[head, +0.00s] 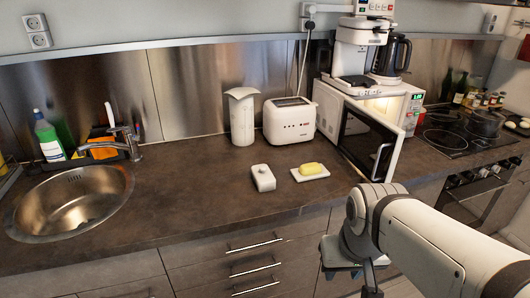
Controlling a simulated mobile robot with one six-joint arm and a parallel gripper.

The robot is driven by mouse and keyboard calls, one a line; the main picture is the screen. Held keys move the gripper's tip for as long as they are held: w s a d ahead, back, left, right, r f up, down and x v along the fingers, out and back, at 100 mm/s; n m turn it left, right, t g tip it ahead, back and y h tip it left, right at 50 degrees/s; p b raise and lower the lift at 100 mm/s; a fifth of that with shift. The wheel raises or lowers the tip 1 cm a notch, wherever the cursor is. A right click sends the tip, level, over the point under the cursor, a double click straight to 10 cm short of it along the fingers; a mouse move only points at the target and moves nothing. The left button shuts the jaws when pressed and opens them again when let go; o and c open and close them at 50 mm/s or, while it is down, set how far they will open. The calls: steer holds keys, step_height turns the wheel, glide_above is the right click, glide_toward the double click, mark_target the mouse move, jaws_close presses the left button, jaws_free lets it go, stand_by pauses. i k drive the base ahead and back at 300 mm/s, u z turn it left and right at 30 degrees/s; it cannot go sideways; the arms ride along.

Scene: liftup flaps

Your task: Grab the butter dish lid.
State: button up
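The white butter dish lid (263,178) lies on the dark countertop, left of the butter dish. The butter dish (299,178) is a small white plate with a yellow block of butter (312,168) on it. The lid and the dish are apart. My arm comes in from the lower right, and my gripper (370,280) is low in front of the drawers, to the right of and nearer than the lid. It is apart from the lid. Its fingers are small, dark and partly cut off, so their opening is not clear.
Behind the lid stand a white canister (242,118) and a toaster (290,121). A microwave (375,125) with its door ajar stands to the right, a coffee maker (357,50) on top. A sink (72,202) is at left. The counter around the lid is clear.

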mark_target(263, 179)
steer(key=z, duration=0.05)
steer(key=i, duration=0.95)
steer(key=u, duration=0.05)
